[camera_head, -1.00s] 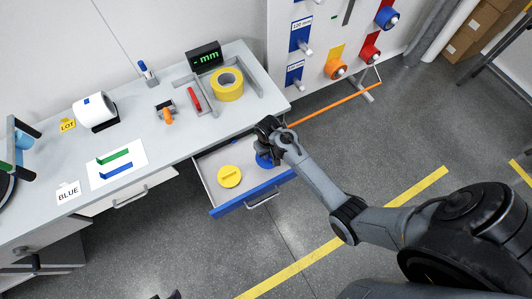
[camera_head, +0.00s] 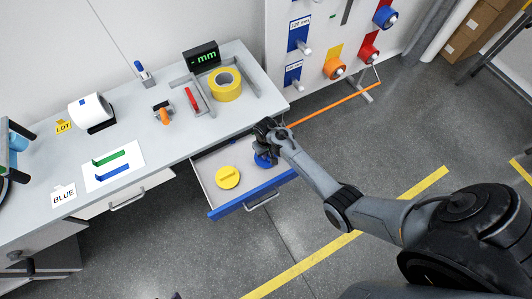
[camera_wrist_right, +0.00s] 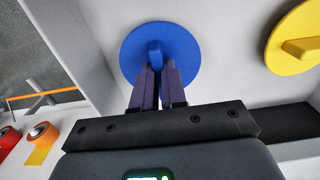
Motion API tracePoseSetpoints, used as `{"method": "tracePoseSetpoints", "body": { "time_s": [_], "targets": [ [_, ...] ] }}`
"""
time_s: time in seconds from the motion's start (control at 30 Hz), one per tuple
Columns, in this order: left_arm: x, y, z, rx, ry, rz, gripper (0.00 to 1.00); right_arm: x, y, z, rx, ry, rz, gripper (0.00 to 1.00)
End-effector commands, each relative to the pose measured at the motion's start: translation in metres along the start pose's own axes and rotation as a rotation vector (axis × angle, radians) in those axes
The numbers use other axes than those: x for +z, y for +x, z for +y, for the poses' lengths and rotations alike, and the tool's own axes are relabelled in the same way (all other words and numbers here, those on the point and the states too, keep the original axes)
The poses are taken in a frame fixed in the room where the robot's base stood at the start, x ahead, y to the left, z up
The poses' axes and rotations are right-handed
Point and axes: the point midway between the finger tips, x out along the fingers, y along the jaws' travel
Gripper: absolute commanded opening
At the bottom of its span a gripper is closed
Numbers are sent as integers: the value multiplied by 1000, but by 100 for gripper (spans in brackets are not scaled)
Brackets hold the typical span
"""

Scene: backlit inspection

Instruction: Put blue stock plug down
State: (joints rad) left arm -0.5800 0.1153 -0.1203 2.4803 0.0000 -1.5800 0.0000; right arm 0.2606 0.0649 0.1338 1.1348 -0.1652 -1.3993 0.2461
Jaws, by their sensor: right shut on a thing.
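The blue stock plug (camera_wrist_right: 185,45) is a round blue disc with a raised grip tab. My right gripper (camera_wrist_right: 154,75) is shut on that tab in the right wrist view. In the head view the blue plug (camera_head: 262,160) is in the open drawer (camera_head: 235,207), partly hidden by my right gripper (camera_head: 266,145). Whether the disc touches the drawer floor I cannot tell. A yellow plug (camera_head: 228,177) lies in the drawer to its left; it also shows in the right wrist view (camera_wrist_right: 300,40). My left gripper does not show clearly.
A panel with tape rolls (camera_head: 335,68) stands to the right.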

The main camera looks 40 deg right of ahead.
Motion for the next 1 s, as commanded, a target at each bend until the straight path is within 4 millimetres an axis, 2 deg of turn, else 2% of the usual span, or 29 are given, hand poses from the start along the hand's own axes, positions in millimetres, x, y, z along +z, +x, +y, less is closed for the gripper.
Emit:
{"method": "tracePoseSetpoints", "body": {
  "time_s": [0.17,0.2,0.33,0.73,0.87,1.0],
  "targets": [
    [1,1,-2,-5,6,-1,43,0,4,0,0,0,-1,0],
    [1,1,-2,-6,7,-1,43,0,3,0,0,0,0,18],
    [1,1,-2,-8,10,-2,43,0,3,0,0,0,0,37],
    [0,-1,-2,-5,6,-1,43,0,-3,0,0,0,1,37],
    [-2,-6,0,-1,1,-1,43,0,-18,0,-1,0,2,37],
    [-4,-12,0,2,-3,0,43,0,-43,0,-1,1,2,37]
  ]
}}
